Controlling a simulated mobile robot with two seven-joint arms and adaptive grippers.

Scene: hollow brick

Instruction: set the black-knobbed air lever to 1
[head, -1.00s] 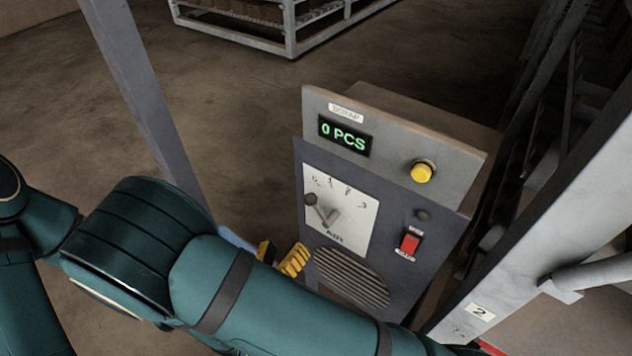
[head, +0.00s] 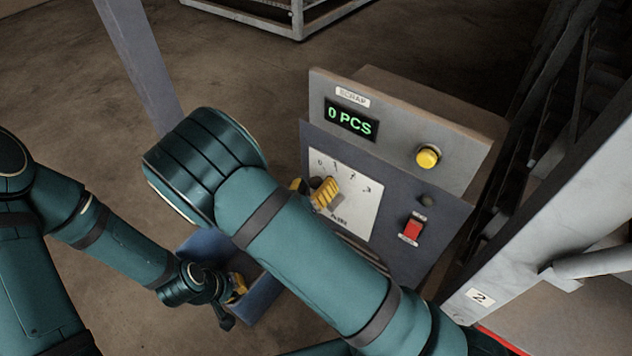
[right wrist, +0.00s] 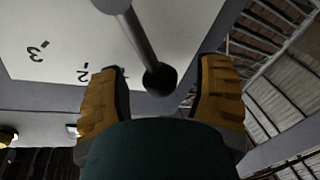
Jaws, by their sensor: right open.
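The air lever's white scale plate (head: 365,205) is on the front of the dark control box, marked from 0 at the left to 3 at the right. In the right wrist view the lever (right wrist: 137,38) is a grey rod ending in a black knob (right wrist: 160,78). My right gripper (head: 315,193) is open at the plate, its yellow fingers on either side of the knob, with gaps showing. In the head view these fingers hide the knob, so its mark cannot be read. My left gripper (head: 238,288) is low at the left, its jaws partly hidden.
Above the plate are a green "0 PCS" display (head: 351,119) and a yellow button (head: 428,157). A red switch (head: 413,229) is right of the plate. A blue bin (head: 262,299) is below my right arm. A grey post (head: 140,65) stands at the left.

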